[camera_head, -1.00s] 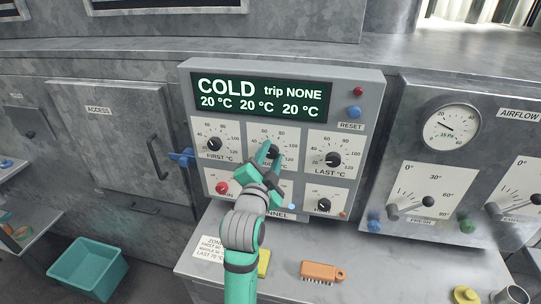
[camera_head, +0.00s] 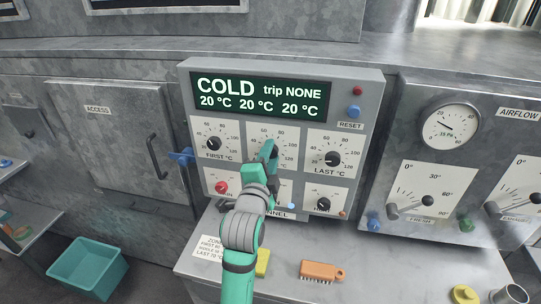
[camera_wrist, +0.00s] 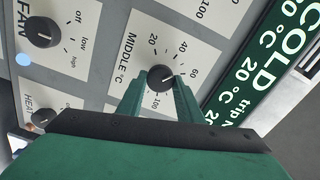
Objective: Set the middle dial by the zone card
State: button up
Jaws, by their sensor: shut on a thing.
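The middle dial is a round black knob (camera_wrist: 160,78) on a white plate marked MIDDLE °C, in the wrist view. Its white mark points roughly toward 60 on the scale. My gripper (camera_wrist: 160,88) is shut on this knob, one green finger on each side. In the head view my gripper (camera_head: 270,153) covers most of the middle dial. The zone card (camera_head: 212,247) lies on the bench below the panel, partly behind my arm. It has lines for FIRST, MIDDLE and LAST, and its middle number is too small to read surely.
The display (camera_head: 260,95) reads COLD, trip NONE and 20 °C three times. The FIRST knob (camera_head: 214,143) and LAST knob (camera_head: 332,158) flank the middle dial. An orange brush (camera_head: 322,271) lies on the bench.

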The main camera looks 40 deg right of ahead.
jog(key=o, duration=1)
jog(key=v, duration=1.1)
jog(key=shift+d, duration=0.1)
